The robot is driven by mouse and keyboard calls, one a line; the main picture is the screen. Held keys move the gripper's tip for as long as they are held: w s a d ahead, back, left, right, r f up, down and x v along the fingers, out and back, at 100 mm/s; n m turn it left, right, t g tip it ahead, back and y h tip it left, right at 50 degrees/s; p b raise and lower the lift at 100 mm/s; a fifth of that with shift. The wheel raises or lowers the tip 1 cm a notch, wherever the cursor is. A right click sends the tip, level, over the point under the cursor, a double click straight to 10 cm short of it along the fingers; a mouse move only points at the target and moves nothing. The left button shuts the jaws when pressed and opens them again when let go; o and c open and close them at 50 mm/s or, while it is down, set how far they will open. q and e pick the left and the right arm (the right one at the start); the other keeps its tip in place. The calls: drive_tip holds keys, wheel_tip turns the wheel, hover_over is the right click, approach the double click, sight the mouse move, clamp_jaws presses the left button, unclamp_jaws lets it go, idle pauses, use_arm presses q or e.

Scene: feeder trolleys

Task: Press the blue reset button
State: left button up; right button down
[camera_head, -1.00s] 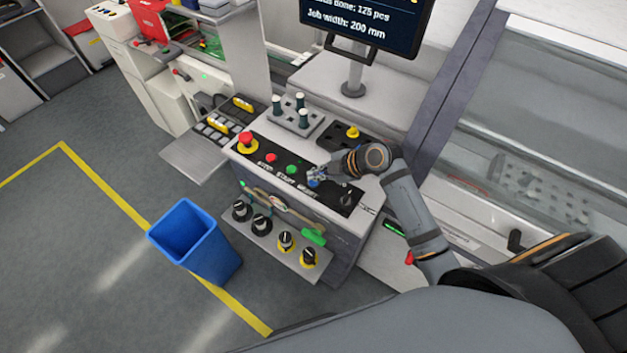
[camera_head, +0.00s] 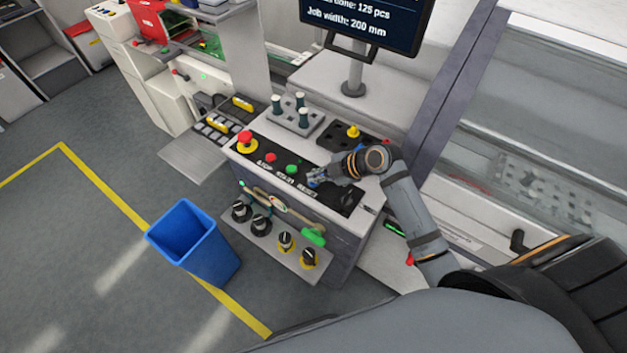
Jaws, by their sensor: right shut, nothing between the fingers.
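The blue reset button (camera_head: 312,183) is on the black strip of the control panel (camera_head: 268,161), above the label RESET. Only a small bit of blue shows, as my right gripper (camera_head: 317,177) covers most of it. The right gripper is shut and empty, its fingertips at the button; I cannot tell whether they touch it or press it down. A green button (camera_head: 291,170) and a red button (camera_head: 271,157) sit to its left on the same strip. My left gripper is not in view.
A red mushroom button (camera_head: 245,140) on a yellow base is at the panel's left end. A rotary switch (camera_head: 347,199) is right of the gripper. Several black knobs (camera_head: 241,211) are below. A blue bin (camera_head: 196,245) stands on the floor. A monitor (camera_head: 365,24) is behind.

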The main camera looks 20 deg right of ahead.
drive_tip(key=shift+f+b, duration=0.3)
drive_tip(key=shift+f, duration=0.1)
drive_tip(key=shift+r, duration=0.1)
idle(0.4)
drive_tip(key=shift+r+p, duration=0.7)
drive_tip(key=shift+r, duration=0.1)
drive_tip(key=shift+r, duration=0.1)
wheel_tip(320, 180, up, 5)
drive_tip(key=p, duration=0.4)
idle(0.5)
